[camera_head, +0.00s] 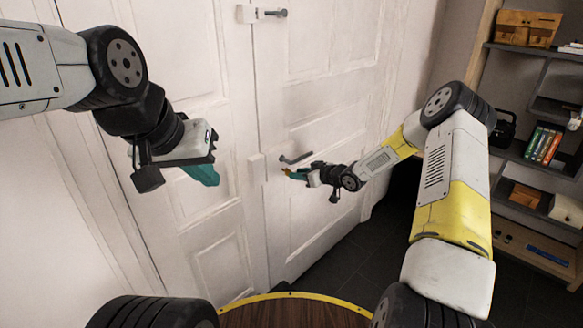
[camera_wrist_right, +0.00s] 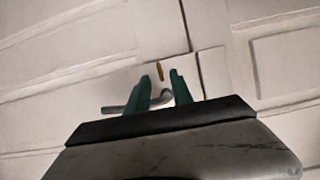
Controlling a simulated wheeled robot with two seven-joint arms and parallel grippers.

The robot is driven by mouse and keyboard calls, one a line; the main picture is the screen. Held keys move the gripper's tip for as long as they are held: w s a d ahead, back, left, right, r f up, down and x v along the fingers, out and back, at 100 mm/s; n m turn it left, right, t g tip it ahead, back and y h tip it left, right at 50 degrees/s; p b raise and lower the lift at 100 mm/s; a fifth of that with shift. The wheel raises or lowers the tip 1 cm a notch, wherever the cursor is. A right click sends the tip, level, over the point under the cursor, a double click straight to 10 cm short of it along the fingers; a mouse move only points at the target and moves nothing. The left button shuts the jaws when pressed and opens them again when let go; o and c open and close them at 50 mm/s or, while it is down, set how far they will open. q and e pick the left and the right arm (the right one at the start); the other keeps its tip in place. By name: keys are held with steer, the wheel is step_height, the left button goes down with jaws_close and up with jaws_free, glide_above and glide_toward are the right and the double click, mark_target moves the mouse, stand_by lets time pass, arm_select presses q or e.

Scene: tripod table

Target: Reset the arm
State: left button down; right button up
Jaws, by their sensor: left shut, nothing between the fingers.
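My left gripper (camera_head: 203,174) hangs in front of the white double door (camera_head: 325,135), its teal fingers shut and empty. My right gripper (camera_head: 288,173) is close to the door, just below the grey lever handle (camera_head: 297,158). In the right wrist view, the teal fingers of my right gripper (camera_wrist_right: 160,76) stand apart with a gap between them. The lever handle (camera_wrist_right: 117,108) shows behind and between these fingers; I cannot tell whether they touch it.
A small latch (camera_head: 262,14) sits high on the door. A shelf unit (camera_head: 540,155) with books (camera_head: 541,145) and boxes stands at the right. A round wooden tabletop (camera_head: 290,312) with a yellow rim is at the bottom. Dark floor (camera_head: 345,262) is clear before the door.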

steer(key=shift+v, duration=1.05)
steer(key=s+d+r+m+h, duration=0.1)
steer(key=s+d+r+h, duration=0.25)
steer(key=r, duration=0.35)
steer(key=s+d+r+m+g+h, duration=0.1)
steer(key=s+d+r+m+h, duration=0.1)
steer(key=s+d+r, duration=0.4)
steer(key=s+d+r+m+h, duration=0.1)
steer(key=s+r+h, duration=0.25)
steer(key=r, duration=0.45)
steer(key=s+r+m+g, duration=0.1)
steer(key=s+r+m, duration=0.1)
steer(key=s, duration=1.2)
steer(key=s+a+r+m+g+y, duration=0.1)
steer(key=s+r, duration=0.3)
steer(key=s, duration=1)
steer(key=shift+s+m+y, duration=0.3)
steer(key=shift+m, duration=0.3)
steer(key=shift+r, duration=0.1)
